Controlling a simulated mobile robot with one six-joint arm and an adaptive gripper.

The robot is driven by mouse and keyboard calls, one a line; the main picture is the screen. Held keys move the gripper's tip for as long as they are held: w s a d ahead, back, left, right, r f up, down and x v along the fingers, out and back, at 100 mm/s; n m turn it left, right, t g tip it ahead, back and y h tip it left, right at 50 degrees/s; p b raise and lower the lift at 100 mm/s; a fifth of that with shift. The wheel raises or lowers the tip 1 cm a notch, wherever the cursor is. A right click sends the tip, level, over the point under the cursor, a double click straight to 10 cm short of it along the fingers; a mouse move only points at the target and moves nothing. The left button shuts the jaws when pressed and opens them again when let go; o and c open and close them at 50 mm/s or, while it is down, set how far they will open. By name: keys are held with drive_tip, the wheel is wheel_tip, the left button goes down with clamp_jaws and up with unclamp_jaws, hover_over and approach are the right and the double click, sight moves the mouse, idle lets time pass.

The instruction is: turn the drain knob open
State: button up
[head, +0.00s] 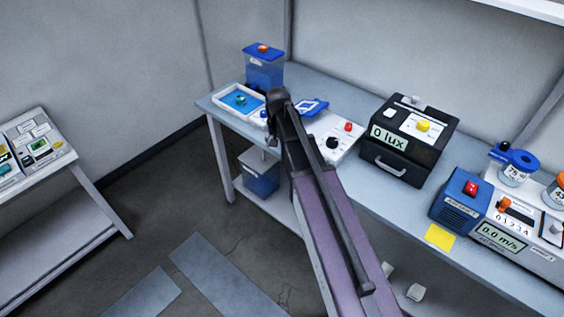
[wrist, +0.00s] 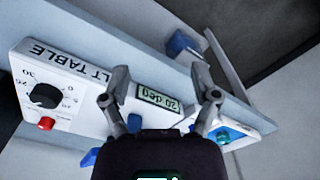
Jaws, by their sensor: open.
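No knob carries a readable drain label, so I cannot tell for sure which one is the drain knob. A teal knob (head: 240,99) sits in the white tray with a blue inside (head: 222,108) at the table's left end. The teal knob also shows in the wrist view (wrist: 222,136), just beyond the right finger. An orange knob (head: 263,48) tops the blue tank (head: 264,74) behind the tray. My gripper (wrist: 160,85) is open and empty, above the table's front edge near the tray. In the head view my arm hides most of it.
A white tilt-table unit (wrist: 75,95) with a black dial (wrist: 46,95) and red button (wrist: 46,124) stands beside the tray. A black lux box (head: 405,140) stands farther right. A blue bin (head: 259,176) is on the shelf below. Floor at front left is clear.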

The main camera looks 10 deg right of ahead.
drive_tip(key=s+f+n+b, duration=0.1)
drive_tip(key=s, duration=0.5)
drive_tip(key=shift+f, duration=0.35)
drive_tip(key=s+n, duration=0.2)
drive_tip(key=s, duration=0.9)
drive_tip(key=shift+s, duration=0.35)
